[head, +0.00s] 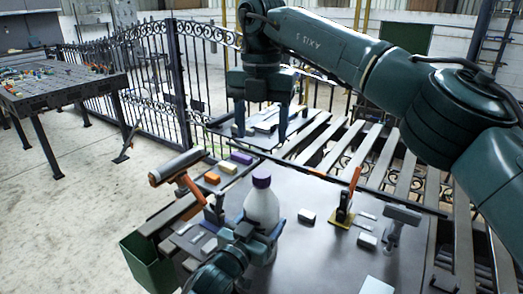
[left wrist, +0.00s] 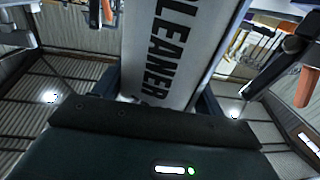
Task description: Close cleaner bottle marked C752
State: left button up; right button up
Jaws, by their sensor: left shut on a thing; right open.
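My left gripper (head: 247,230) is shut on the bottle's body from the near side. In the left wrist view the word CLEANER runs along the bottle (left wrist: 172,50) between the fingers; the marking C752 cannot be read. The cap sits at the bottle's top; whether it is fully tight cannot be told. My right gripper (head: 262,136) is open and empty, fingers pointing down, beyond the bottle.
An orange-handled tool in a yellow-based stand (head: 345,210), a grey clamp-like tool (head: 397,222) and small white blocks (head: 307,216) lie right of the bottle. A grey cylindrical tool (head: 178,165) and a green bin (head: 148,262) are at left. The tabletop's near middle is mostly clear.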

notch_tip(320, 180, up, 2)
jog(key=shift+r, duration=0.2)
pick_arm(q)
jog(key=o, duration=2)
jog(key=shift+c, duration=0.2)
jog(key=b+v, duration=0.1)
jog(key=v, duration=1.2)
pick_arm(e)
jog(key=shift+f, duration=0.6)
pick_arm(q)
jog(key=shift+a, duration=0.1)
jog(key=shift+s+f, duration=0.1)
jog(key=shift+s, duration=0.05)
